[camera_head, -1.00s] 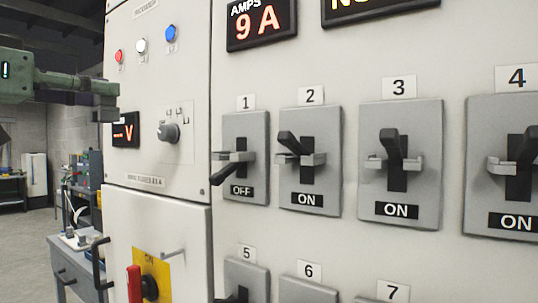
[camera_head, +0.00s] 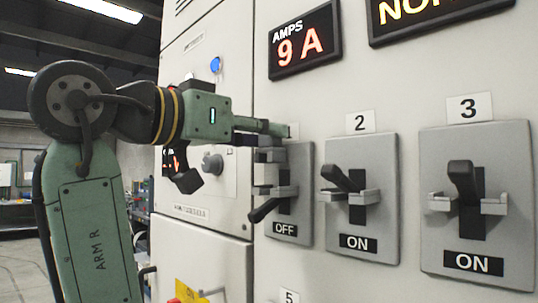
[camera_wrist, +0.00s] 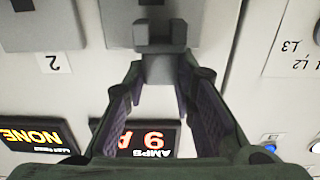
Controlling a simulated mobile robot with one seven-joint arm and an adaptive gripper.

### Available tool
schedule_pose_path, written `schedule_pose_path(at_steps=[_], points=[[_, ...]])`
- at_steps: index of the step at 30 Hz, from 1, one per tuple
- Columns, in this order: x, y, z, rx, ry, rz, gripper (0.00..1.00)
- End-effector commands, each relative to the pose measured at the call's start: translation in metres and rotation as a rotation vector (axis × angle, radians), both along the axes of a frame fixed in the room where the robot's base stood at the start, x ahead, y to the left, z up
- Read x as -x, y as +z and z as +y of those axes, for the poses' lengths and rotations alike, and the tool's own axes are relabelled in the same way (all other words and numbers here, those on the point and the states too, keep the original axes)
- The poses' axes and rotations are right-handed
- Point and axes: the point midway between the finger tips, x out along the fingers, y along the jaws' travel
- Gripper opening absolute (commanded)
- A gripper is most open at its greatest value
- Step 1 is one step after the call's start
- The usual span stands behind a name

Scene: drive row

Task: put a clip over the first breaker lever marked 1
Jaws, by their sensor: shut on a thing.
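The first breaker (camera_head: 303,165) is a grey plate at the left of the row, with an OFF label. Its black lever (camera_head: 263,210) points down and out between two grey side lugs. My gripper (camera_head: 268,137) is in front of the upper part of this breaker, shut on a small grey clip (camera_head: 270,155). The clip is above the lever and looks apart from it. In the wrist view, the fingers meet on the clip (camera_wrist: 160,38), whose two prongs point toward the breaker plate (camera_wrist: 118,22).
Breaker 2 (camera_head: 387,215) and breaker 3 (camera_head: 510,240) are to the right, both ON with levers up. A knob (camera_head: 212,163) is on the panel to the left. The amps display (camera_head: 303,40) reads 9 A above.

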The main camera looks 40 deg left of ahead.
Motion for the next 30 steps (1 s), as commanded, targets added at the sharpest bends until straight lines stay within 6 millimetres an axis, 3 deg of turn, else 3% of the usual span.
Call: schedule_pose_path(at_steps=[5,12,24,25,30], points=[[-0.005,-0.005,-0.008,0.001,0.001,0.0,0.0],[-0.005,-0.034,-0.008,0.001,0.001,0.0,0.0],[-0.005,-0.041,-0.008,0.001,-0.001,0.0,0.0],[-0.005,-0.039,-0.008,0.001,0.0,0.0,0.26],[-0.005,-0.039,-0.008,0.001,0.0,0.0,0.38]])
